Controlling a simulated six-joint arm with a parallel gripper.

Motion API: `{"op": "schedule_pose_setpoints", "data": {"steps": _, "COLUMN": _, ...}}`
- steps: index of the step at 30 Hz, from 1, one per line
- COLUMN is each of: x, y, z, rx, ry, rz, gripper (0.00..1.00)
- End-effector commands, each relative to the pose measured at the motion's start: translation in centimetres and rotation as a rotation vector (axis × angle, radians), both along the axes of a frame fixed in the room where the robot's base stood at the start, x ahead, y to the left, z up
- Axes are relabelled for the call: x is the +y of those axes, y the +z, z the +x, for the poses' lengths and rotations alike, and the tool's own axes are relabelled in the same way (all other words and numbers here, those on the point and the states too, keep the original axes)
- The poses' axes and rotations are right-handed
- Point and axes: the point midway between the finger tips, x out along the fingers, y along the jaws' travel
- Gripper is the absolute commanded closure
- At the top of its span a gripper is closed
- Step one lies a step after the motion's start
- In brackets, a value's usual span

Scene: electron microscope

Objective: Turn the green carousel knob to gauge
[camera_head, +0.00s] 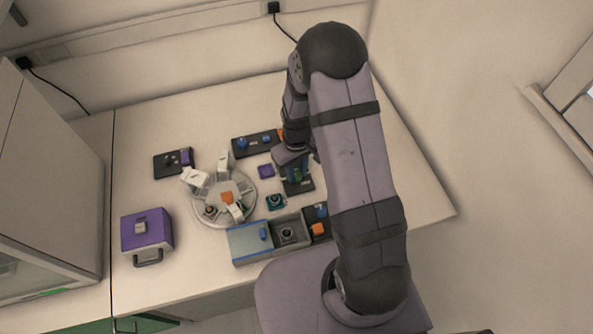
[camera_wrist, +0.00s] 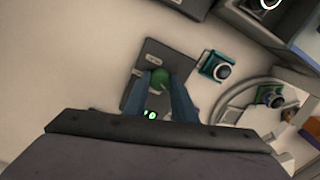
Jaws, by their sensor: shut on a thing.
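The green carousel knob (camera_wrist: 160,78) sits on a dark panel (camera_wrist: 152,54) in the wrist view. My gripper (camera_wrist: 164,92) is shut on the knob, with a finger on either side of it. A small green light (camera_wrist: 151,115) glows on the panel close to the fingers. In the head view, my gripper (camera_head: 294,174) stands over the panel (camera_head: 300,186) and hides most of the knob. The panel's position marks are too small to read, so I cannot tell which way the knob points. The round white carousel (camera_head: 246,187) is left of the panel.
A teal block with a dark round top (camera_head: 276,202) stands close beside the panel. A grey-and-blue tray (camera_head: 243,257) lies in front. A purple box (camera_head: 146,230) and a dark control panel (camera_head: 168,165) are farther left. The table's right side is clear.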

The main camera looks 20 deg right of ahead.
Motion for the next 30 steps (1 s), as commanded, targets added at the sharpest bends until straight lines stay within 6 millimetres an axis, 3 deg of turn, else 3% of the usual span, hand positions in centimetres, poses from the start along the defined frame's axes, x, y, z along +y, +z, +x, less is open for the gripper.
{"op": "schedule_pose_setpoints", "data": {"steps": 10, "x": 0.00, "y": 0.09, "z": 0.09, "rx": -0.002, "ry": 0.156, "rz": 0.000, "gripper": 0.98}}
{"op": "schedule_pose_setpoints", "data": {"steps": 26, "x": 0.00, "y": 0.11, "z": 0.11, "rx": -0.003, "ry": 0.182, "rz": 0.000, "gripper": 0.98}}
{"op": "schedule_pose_setpoints", "data": {"steps": 27, "x": -0.01, "y": 0.11, "z": 0.12, "rx": -0.003, "ry": 0.182, "rz": 0.000, "gripper": 0.71}}
{"op": "schedule_pose_setpoints", "data": {"steps": 29, "x": 0.00, "y": 0.10, "z": 0.10, "rx": -0.002, "ry": 0.182, "rz": 0.000, "gripper": 0.57}}
{"op": "schedule_pose_setpoints", "data": {"steps": 30, "x": 0.00, "y": 0.09, "z": 0.09, "rx": -0.002, "ry": 0.182, "rz": 0.000, "gripper": 0.57}}
